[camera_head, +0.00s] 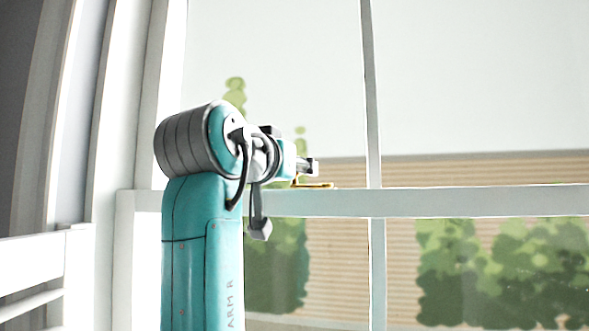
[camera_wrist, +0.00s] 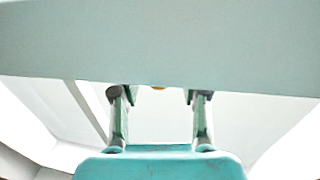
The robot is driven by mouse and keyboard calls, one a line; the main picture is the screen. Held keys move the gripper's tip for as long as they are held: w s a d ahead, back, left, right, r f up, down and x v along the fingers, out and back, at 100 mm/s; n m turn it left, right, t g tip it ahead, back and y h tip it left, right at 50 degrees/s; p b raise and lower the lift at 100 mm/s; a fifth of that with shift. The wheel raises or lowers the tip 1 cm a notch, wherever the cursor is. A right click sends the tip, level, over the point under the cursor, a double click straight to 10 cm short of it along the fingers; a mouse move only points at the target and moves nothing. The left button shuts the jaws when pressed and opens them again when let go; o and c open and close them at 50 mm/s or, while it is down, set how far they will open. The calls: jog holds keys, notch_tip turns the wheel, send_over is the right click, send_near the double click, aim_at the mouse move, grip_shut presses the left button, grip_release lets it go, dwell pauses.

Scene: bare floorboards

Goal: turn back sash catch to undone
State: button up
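The sash catch (camera_head: 318,185) is a small brass-yellow piece on top of the white meeting rail of the window in the head view. My gripper (camera_head: 311,167) is just above the catch in the head view. In the wrist view my gripper (camera_wrist: 158,95) has its two fingers spread apart with a gap between them. I cannot tell whether either finger touches the catch. Which way its lever points is not clear.
The white meeting rail (camera_head: 450,202) runs across the window, with a vertical glazing bar (camera_head: 372,100) right of my gripper. The white window frame (camera_head: 120,120) stands at the left, and a white slatted piece (camera_head: 35,265) is at lower left. Bushes and siding show through the glass.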

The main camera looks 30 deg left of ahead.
jog(key=s+d, duration=0.1)
jog(key=s, duration=1.1)
jog(key=shift+d, duration=0.1)
